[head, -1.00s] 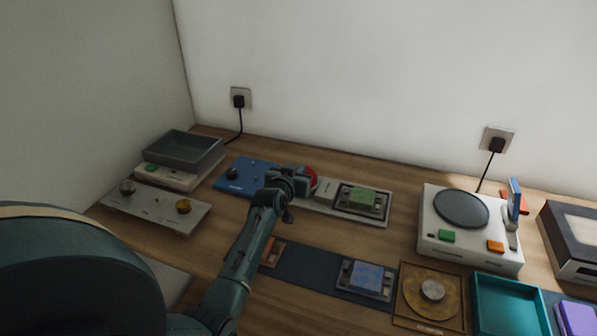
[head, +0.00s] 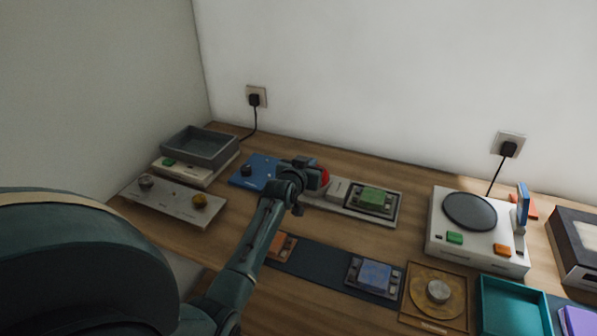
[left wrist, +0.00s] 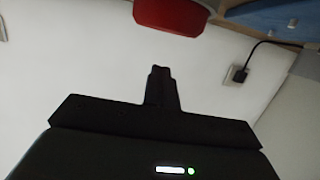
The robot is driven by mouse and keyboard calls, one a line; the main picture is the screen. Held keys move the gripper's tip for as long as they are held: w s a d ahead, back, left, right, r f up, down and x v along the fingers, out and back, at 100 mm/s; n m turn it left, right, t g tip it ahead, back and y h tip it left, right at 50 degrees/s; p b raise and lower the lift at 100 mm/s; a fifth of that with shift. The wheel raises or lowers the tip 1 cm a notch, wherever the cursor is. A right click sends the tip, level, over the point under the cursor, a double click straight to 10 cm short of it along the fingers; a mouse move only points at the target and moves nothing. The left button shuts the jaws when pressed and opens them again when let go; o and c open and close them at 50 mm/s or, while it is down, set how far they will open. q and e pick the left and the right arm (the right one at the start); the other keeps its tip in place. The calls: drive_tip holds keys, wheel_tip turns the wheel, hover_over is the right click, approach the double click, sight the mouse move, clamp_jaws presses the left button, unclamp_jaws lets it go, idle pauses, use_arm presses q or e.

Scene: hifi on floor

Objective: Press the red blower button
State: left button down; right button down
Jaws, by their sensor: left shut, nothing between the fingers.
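A red rounded part (head: 325,178), likely the red blower button, shows at the right edge of my left gripper (head: 308,170) in the head view. The gripper and wrist hide most of it. In the left wrist view the red part (left wrist: 170,15) is at the top, cut off by the frame edge. My left gripper's closed fingers (left wrist: 160,70) point towards it, with a visible gap in the picture. Whether they touch it cannot be told from the head view. The gripper is shut and empty. My right gripper is not in view.
A blue panel (head: 254,170) with a dark knob lies left of the gripper. A pale panel with a green block (head: 372,196) lies to the right. A white turntable unit (head: 472,248) stands farther right. The wall with a socket (head: 256,97) rises behind.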

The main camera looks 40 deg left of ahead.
use_arm(q)
drive_tip(key=v, duration=0.8)
drive_tip(key=shift+s, duration=0.2)
drive_tip(key=shift+d+f, duration=0.1)
idle(0.4)
drive_tip(key=shift+s, duration=0.1)
idle(0.4)
